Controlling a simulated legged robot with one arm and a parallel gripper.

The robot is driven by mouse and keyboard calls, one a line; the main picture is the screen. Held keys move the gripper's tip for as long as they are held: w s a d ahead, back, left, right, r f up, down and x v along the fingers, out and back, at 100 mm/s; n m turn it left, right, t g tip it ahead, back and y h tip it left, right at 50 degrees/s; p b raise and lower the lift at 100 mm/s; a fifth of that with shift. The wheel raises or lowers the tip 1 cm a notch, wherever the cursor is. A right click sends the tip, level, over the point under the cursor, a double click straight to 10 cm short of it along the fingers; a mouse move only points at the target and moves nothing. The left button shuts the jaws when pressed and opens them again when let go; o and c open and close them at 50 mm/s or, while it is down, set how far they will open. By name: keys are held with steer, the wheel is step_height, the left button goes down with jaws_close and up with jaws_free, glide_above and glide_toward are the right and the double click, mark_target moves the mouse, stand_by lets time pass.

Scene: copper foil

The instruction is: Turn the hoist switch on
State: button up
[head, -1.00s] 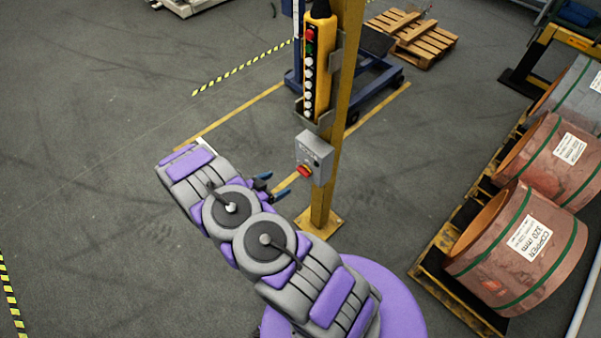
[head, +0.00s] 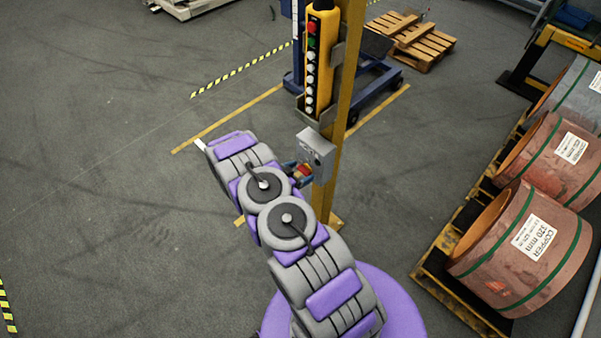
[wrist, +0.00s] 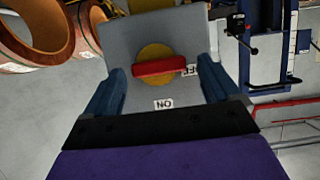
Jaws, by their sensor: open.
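The hoist switch is a red handle (wrist: 160,68) on a round yellow plate (wrist: 156,50), on the front of a grey box (wrist: 185,28). In the wrist view the handle lies across the picture, toward a label reading OFF, partly covered; an ON label (wrist: 164,104) sits below it. My gripper (wrist: 162,82) is open, one blue finger on each side of the handle, with visible gaps. In the head view the gripper (head: 299,170) is at the red handle on the grey box (head: 316,150); contact cannot be told there.
The box is on a yellow post (head: 347,85), below a yellow pendant with several buttons (head: 320,60). Copper coils (head: 525,245) stand on a pallet at the right. A blue lift frame (head: 375,75) and wooden pallet (head: 415,40) are behind.

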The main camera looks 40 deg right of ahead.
steer(key=shift+d, duration=0.15)
steer(key=shift+d+f, duration=0.1)
steer(key=shift+d, duration=0.2)
steer(key=c, duration=0.3)
steer(key=shift+a, duration=0.2)
steer(key=c, duration=0.8)
